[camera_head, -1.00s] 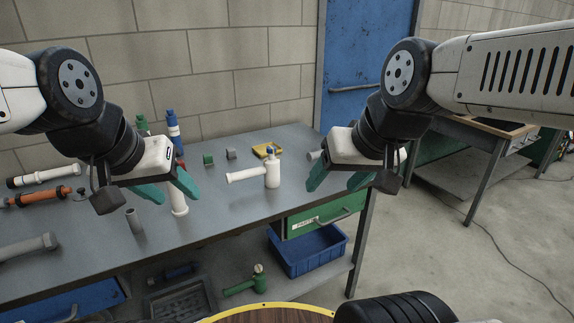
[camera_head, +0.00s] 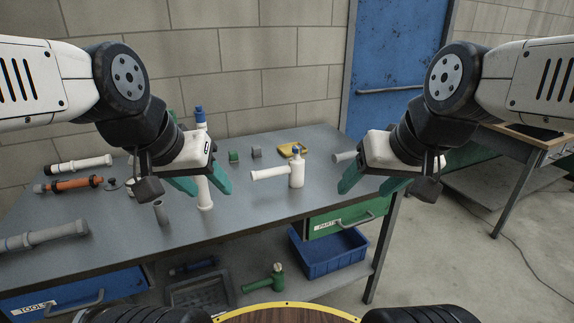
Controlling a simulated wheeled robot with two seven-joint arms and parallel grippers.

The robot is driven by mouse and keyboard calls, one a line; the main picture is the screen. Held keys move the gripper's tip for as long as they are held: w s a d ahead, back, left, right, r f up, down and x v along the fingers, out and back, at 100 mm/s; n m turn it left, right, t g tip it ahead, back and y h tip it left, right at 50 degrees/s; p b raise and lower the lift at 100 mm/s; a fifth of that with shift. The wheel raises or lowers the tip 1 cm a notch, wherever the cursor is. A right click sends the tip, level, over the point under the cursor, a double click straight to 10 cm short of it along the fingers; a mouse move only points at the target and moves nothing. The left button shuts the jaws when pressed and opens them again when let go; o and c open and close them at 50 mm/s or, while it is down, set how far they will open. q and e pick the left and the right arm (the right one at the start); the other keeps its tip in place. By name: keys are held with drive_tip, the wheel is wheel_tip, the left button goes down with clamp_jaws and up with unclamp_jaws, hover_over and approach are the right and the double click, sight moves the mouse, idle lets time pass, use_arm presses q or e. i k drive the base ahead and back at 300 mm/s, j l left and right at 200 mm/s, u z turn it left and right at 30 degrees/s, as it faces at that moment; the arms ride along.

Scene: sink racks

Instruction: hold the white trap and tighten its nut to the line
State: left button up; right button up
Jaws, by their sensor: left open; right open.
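The white trap (camera_head: 296,174) stands upright on the grey workbench between my two grippers.
A blue bin (camera_head: 328,254) sits on the lower shelf.

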sight(295, 149)
drive_tip(key=i+l+u, duration=0.4)
drive_tip(key=l, duration=0.15)
drive_tip(key=i+l+u, duration=0.15)
drive_tip(key=l, duration=0.15)
drive_tip(key=l+u, duration=0.2)
drive_tip(key=i+l, duration=0.05)
drive_tip(key=l, duration=0.05)
